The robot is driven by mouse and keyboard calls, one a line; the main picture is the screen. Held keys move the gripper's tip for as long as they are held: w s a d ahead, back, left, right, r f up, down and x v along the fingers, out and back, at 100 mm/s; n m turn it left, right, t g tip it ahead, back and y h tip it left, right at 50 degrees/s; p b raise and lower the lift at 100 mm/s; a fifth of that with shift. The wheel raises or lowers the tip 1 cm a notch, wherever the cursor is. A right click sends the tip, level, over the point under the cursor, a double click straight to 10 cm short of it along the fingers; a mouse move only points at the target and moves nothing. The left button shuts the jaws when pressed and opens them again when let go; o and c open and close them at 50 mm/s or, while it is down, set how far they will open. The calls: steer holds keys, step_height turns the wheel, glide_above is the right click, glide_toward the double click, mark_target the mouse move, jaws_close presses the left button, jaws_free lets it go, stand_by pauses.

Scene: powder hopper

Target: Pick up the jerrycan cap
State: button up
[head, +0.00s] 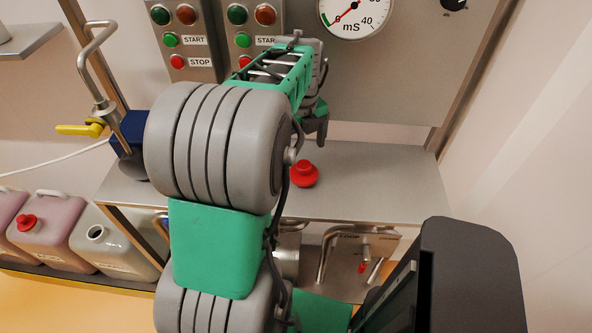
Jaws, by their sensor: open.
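The red jerrycan cap (304,174) lies on the steel shelf (385,182), near its front edge, with its narrower knob upward. My gripper (318,130) is beyond and above the cap, a little to its right in the picture. It is open and holds nothing that I can see. My own arm hides part of it, and the gap between its fingertips is hard to make out. The cap and the gripper look apart. A whitish jerrycan (125,262) at the lower left has an open, uncapped neck.
A pink jerrycan (62,240) with a red cap (27,222) stands beside the whitish one. A panel with START and STOP buttons (188,40) and an mS gauge (352,14) rises behind the shelf. A yellow-handled valve (82,129) is at left. The shelf's right part is clear.

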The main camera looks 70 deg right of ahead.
mark_target(304, 164)
steer(key=f, duration=0.4)
steer(key=s+f+p, duration=0.1)
steer(key=f, duration=0.2)
steer(key=shift+a, duration=0.2)
steer(key=c, duration=1.3)
steer(key=shift+r, duration=0.1)
step_height(304, 164, up, 7)
steer(key=shift+a+f+b, duration=0.15)
steer(key=shift+f+b, duration=0.05)
steer(key=shift+b, duration=0.5)
steer(key=s+a+b, duration=0.2)
steer(key=a, duration=0.7)
steer(key=s+a+b, duration=0.1)
steer(key=s+a, duration=0.1)
steer(key=a, duration=0.8)
step_height(304, 164, up, 6)
steer(key=p, duration=0.3)
steer(key=shift+s+a+r+p, duration=0.1)
steer(key=shift+a+p, duration=0.05)
steer(key=shift+p, duration=0.25)
